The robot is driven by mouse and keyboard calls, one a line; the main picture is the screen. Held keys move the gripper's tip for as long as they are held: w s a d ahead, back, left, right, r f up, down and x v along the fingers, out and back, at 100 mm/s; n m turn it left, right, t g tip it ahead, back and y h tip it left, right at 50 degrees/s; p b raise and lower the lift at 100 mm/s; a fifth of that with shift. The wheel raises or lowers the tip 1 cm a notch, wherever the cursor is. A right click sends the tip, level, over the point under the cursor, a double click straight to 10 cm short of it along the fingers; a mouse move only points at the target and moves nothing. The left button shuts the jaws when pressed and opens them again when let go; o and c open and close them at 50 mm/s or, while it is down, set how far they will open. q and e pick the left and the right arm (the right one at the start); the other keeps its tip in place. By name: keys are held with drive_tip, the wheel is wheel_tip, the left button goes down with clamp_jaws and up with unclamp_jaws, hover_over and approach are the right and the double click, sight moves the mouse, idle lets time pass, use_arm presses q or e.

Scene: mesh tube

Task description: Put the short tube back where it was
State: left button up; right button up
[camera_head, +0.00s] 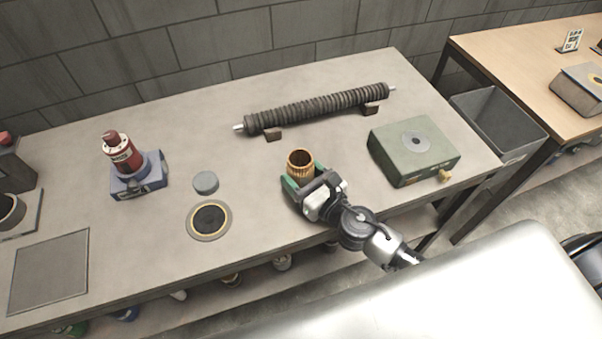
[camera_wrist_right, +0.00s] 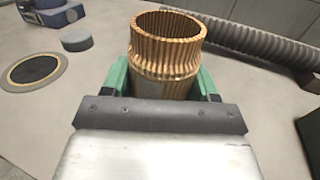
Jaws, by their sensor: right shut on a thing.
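The short tube (camera_head: 300,162) is a copper-coloured, ribbed, open-topped cylinder standing upright near the middle of the grey bench. My right gripper (camera_head: 299,184) is shut on it, with green fingers on either side. In the right wrist view the tube (camera_wrist_right: 167,50) stands upright between the green fingers (camera_wrist_right: 163,82), and its lower part is hidden by the gripper body. I cannot tell whether its base touches the bench. A round dark disc with a tan rim (camera_head: 209,220) lies flat to the left of the tube. My left gripper is not in view.
A long ribbed dark tube (camera_head: 318,107) rests on supports behind. A green box (camera_head: 413,150) stands to the right, a grey puck (camera_head: 206,182) to the left, and a red-and-blue device (camera_head: 138,176) farther left. A square plate (camera_head: 49,272) lies front left. A grey bin (camera_head: 497,120) is beyond the bench.

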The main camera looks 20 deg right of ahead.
drive_tip(key=o, duration=0.5)
drive_tip(key=shift+f, duration=0.15)
drive_tip(key=o, duration=0.5)
drive_tip(key=shift+c, duration=0.2)
drive_tip(key=shift+r, duration=0.3)
drive_tip(key=b+v, duration=0.1)
drive_tip(key=v, duration=0.2)
drive_tip(key=b+v, duration=0.2)
drive_tip(key=v, duration=0.2)
drive_tip(key=b+v, duration=0.1)
drive_tip(key=v, duration=0.3)
drive_tip(key=shift+s+f, duration=0.1)
drive_tip(key=shift+f, duration=0.2)
drive_tip(key=shift+s+d+r+b, duration=0.1)
drive_tip(key=shift+s+r+b, duration=0.1)
drive_tip(key=shift+s+b, duration=0.15)
